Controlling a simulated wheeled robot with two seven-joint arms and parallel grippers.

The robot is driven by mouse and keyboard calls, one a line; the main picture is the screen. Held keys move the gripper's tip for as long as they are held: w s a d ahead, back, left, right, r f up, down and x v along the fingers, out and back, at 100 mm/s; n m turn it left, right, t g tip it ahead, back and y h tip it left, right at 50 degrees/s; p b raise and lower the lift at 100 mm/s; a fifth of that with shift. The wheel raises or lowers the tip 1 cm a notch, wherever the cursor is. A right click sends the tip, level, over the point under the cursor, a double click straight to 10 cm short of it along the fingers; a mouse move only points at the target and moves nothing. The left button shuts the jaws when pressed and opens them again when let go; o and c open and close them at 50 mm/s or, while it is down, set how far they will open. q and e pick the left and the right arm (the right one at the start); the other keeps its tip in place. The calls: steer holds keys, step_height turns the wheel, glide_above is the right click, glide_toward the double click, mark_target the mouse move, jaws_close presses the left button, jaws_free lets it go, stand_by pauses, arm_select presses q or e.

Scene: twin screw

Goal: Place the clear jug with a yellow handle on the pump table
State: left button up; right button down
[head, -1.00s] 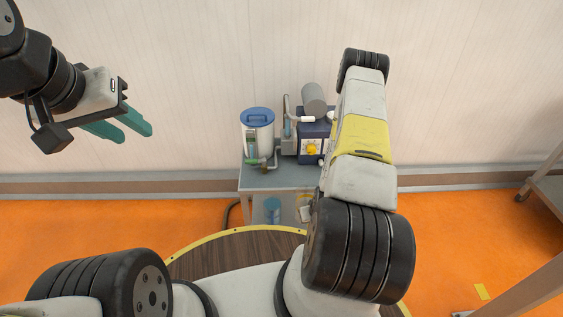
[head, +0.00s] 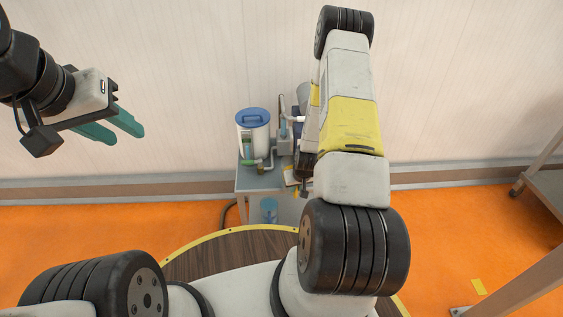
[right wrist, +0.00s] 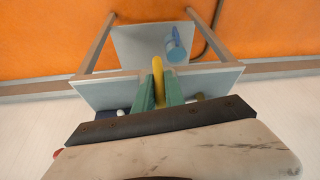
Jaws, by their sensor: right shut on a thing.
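The pump table (head: 250,183) is a small grey cart against the wall; its edge also shows in the right wrist view (right wrist: 98,93). In the right wrist view my right gripper (right wrist: 158,82) has its green fingers shut on the yellow handle (right wrist: 157,65) of the jug. The handle overlaps the table in that view; I cannot tell its height above it. The jug's clear body cannot be made out. In the head view my right arm hides the right gripper. My left gripper (head: 122,131) is open and empty, in the air at upper left, away from the table.
A white container with a blue lid (head: 252,125) stands on the table's left part. Pump equipment beside it is mostly hidden behind my right arm. A blue cup (head: 268,208) is on the lower shelf. A round wooden table (head: 215,252) is in front. Another grey cart (head: 548,190) is at right.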

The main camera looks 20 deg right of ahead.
steer(key=w, duration=0.4)
steer(key=shift+w, duration=0.25)
steer(key=shift+s+f, duration=0.25)
steer(key=shift+f, duration=0.65)
steer(key=c, duration=1.4)
jaws_free()
